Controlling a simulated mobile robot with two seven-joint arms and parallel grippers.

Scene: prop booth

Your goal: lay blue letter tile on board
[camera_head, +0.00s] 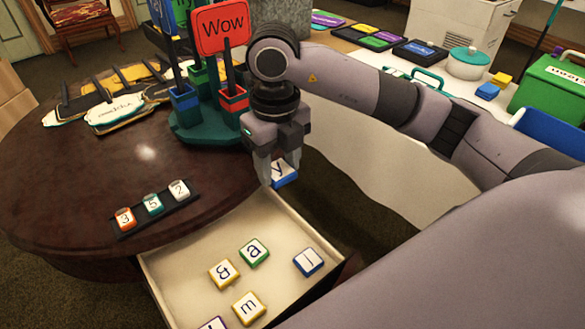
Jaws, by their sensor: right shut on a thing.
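My right gripper (279,180) is shut on a blue-edged white letter tile (286,175) marked "y". It points down and holds the tile above the back part of the open drawer (182,262), near the edge of the round table. A narrow black board (167,211) lies on the table to the left. It bears an orange tile "3" (124,218), a teal tile "5" (153,205) and a white-faced tile "2" (179,191). Another blue-edged tile (308,262) lies in the drawer at the right. My left gripper is not in view.
The drawer also holds a green "a" tile (254,252), yellow tiles (224,274) and a partly cut-off purple one. A teal stand with a red "Wow" sign (221,28) rises behind my gripper. Paddle signs (121,112) lie at the back left. The table between is clear.

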